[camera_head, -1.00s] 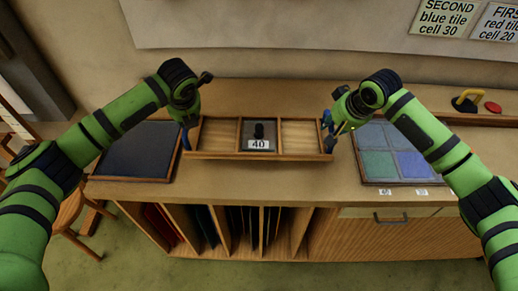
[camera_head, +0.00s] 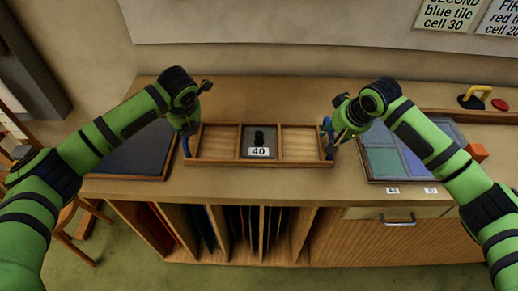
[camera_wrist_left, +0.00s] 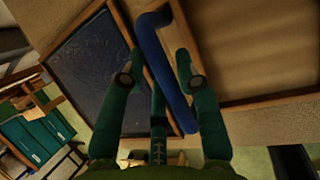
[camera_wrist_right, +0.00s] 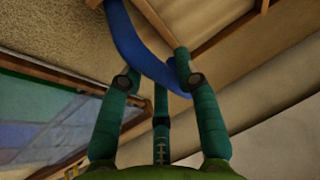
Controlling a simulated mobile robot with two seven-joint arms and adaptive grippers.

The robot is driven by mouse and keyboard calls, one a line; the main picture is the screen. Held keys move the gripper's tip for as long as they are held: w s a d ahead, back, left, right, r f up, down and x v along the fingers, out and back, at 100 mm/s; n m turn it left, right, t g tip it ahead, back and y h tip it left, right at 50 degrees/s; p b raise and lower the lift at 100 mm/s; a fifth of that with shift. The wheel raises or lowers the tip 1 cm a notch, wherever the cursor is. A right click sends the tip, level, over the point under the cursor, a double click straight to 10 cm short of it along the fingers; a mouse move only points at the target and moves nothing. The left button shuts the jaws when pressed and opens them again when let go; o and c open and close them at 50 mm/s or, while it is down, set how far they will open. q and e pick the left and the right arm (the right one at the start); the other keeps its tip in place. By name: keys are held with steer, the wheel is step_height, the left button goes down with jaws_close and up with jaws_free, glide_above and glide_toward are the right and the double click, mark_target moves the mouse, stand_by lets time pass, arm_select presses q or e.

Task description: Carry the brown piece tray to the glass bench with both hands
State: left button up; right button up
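The brown piece tray (camera_head: 212,161) is level in the middle of the head view, over the wooden bench (camera_head: 255,184). It has three compartments; the middle one holds a dark piece with a black knob (camera_head: 259,137) and a label reading 40. I cannot tell whether its underside touches the bench. My left gripper (camera_head: 187,133) is at the tray's left end, its fingers closed around a blue handle (camera_wrist_left: 165,70). My right gripper (camera_head: 331,129) is at the right end, its fingers closed around the other blue handle (camera_wrist_right: 135,50).
A dark framed board (camera_head: 130,152) lies left of the tray. A framed panel of blue and green glass (camera_head: 383,160) lies to the right, near an orange block (camera_head: 477,152). A yellow-handled tool (camera_head: 474,97) and a red disc (camera_head: 499,104) are farther back. Bare bench lies in front.

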arm_select(q)
steer(key=shift+s+r, duration=0.1)
steer(key=shift+r, duration=0.1)
arm_select(e)
steer(key=shift+s+r, duration=0.1)
steer(key=shift+r, duration=0.05)
arm_select(q)
steer(key=shift+d+r, duration=0.1)
steer(key=shift+r, duration=0.1)
arm_select(e)
steer(key=shift+r, duration=0.1)
arm_select(q)
steer(key=v, duration=1.1)
steer(key=shift+s+r, duration=0.2)
arm_select(e)
steer(key=v, duration=1.1)
steer(key=shift+s+r, duration=0.2)
steer(key=shift+r, duration=0.15)
steer(key=shift+d, duration=0.15)
